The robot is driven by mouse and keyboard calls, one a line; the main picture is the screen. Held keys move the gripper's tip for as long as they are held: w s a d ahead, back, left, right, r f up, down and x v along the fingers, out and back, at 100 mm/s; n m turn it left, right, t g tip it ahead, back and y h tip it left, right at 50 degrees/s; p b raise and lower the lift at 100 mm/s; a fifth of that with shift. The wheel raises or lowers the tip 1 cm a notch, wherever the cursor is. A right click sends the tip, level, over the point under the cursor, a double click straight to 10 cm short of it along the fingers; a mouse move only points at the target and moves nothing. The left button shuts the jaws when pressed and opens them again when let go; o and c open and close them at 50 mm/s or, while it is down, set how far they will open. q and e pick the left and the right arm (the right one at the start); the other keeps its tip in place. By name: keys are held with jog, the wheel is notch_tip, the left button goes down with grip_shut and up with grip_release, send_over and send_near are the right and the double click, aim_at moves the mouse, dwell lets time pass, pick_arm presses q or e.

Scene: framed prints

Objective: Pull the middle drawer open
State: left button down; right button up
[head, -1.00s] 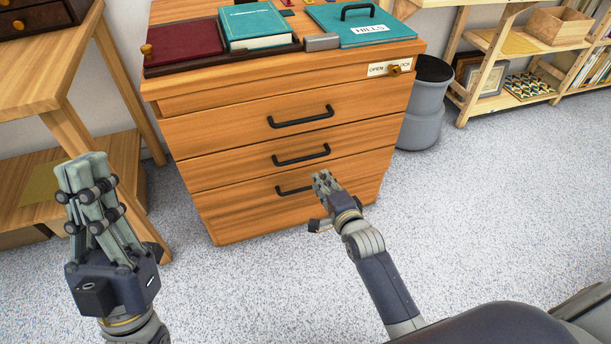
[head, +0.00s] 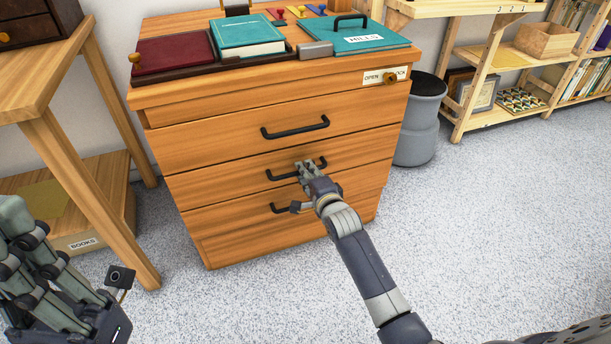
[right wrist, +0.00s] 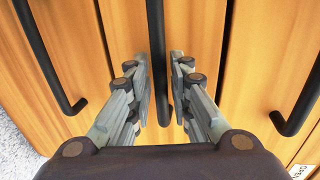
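The wooden cabinet (head: 180,215) has three drawers with black bar handles, and all look closed. The middle drawer (head: 225,185) has its handle (head: 280,175) partly hidden behind my right gripper (head: 306,168). In the right wrist view the fingers of my right gripper (right wrist: 160,85) stand apart on either side of the middle handle (right wrist: 156,30). Gaps show beside the bar, so the gripper is open around it. My left gripper (head: 35,275) is at the lower left of the head view, away from the cabinet and partly cut off.
The top handle (head: 295,128) and bottom handle (head: 281,208) lie close above and below. A knob (head: 390,78) sits beside an OPEN/LOCK label. A wooden table (head: 50,130) stands left, a grey bin (head: 420,120) right. The floor (head: 480,240) at right is clear.

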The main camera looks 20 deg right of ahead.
jog(key=shift+w, duration=0.4)
grip_shut()
jog(key=shift+s, duration=0.15)
